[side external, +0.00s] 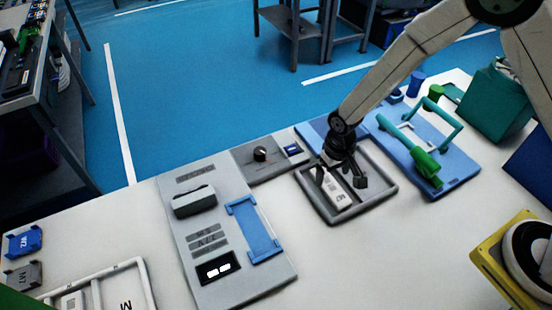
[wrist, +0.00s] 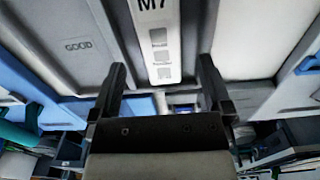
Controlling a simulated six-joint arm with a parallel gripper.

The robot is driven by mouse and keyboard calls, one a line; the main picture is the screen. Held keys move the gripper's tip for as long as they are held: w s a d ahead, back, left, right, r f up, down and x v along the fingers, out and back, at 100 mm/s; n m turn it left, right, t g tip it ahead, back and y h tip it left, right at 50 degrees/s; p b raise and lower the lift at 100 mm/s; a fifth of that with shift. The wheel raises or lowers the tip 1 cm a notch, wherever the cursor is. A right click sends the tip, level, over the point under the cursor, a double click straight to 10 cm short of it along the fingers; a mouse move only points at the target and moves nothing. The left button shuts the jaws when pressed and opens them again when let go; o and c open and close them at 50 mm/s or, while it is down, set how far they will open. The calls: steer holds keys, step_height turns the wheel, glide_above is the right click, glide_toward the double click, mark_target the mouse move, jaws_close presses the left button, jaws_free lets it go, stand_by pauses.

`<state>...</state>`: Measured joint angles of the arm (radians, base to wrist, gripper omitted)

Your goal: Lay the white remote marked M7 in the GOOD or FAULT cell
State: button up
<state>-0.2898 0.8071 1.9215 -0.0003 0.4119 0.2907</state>
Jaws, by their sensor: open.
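The white remote marked M7 (wrist: 160,40) lies in the grey tray (side external: 387,196) in the side external view, where its pale body (side external: 338,195) shows below my gripper. In the wrist view its M7 mark is at the top edge, with several grey squares below it. The GOOD cell (wrist: 78,46) shows left of the remote; no FAULT label is visible. My gripper (side external: 343,179) is open above the tray. Its two fingers (wrist: 162,70) stand on either side of the remote, apart from it in the wrist view. I cannot tell which cell the remote rests in.
A grey test panel with a blue cradle (side external: 256,230) and a display (side external: 218,268) stands left of the tray. A blue board (side external: 459,180) with a green-handled tool (side external: 425,164) is right. A teal bin (side external: 497,100) stands behind. Bare white table lies in front.

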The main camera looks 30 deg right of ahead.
mark_target(331, 185)
step_height(331, 185, up, 8)
stand_by(0.5)
steer(key=shift+s+d, duration=0.1)
stand_by(0.4)
steer(key=s+d+r+t, duration=0.2)
steer(key=s+d+r, duration=0.5)
steer(key=s+d, duration=0.4)
steer(key=shift+s+d+r+t, duration=0.15)
steer(key=shift+d+r+t, duration=0.05)
steer(key=shift+d+t, duration=0.1)
steer(key=shift+c, duration=0.2)
stand_by(0.8)
